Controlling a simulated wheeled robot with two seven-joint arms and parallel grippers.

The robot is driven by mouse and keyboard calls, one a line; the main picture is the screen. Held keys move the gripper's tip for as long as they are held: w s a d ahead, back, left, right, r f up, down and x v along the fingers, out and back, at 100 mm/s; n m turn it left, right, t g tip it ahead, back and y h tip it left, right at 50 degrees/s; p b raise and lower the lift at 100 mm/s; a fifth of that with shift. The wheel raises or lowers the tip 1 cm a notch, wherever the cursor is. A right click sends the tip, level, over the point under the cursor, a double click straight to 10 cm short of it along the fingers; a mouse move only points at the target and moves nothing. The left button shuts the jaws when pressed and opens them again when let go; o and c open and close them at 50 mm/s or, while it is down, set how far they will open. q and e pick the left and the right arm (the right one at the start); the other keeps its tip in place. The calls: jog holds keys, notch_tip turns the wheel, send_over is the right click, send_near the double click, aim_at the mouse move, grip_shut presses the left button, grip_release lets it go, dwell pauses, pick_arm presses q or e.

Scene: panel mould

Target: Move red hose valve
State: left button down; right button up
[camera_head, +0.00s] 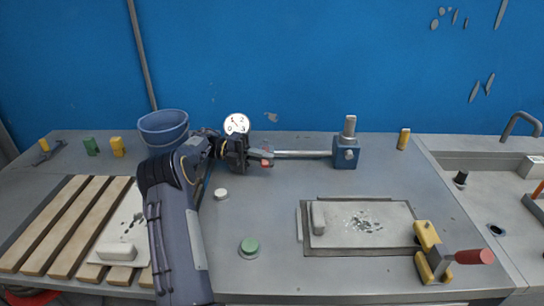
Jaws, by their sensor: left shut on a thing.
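A blue valve block (345,153) with an upright metal post stands at the back of the grey bench. A metal rod (302,154) runs left from it to my left gripper (264,156). My left gripper is shut around a small red part (266,163) at the rod's left end, and its fingers hide most of that part. I cannot tell whether this red part is joined to the rod. My left arm reaches in from the lower left. My right gripper is not in view.
A blue bucket (163,128) and a round gauge (236,123) are at the back. Wooden slats (62,226) lie on the left. A framed panel (360,224) lies at right centre, beside a yellow clamp with a red handle (473,257). A sink is at far right.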

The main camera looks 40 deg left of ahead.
pick_arm(q)
jog(key=shift+s+a+m+g, duration=0.1)
jog(key=shift+a+m+g, duration=0.05)
jog(key=shift+m+g, duration=0.2)
jog(key=c, duration=1.7)
grip_release()
jog(key=shift+r, duration=0.1)
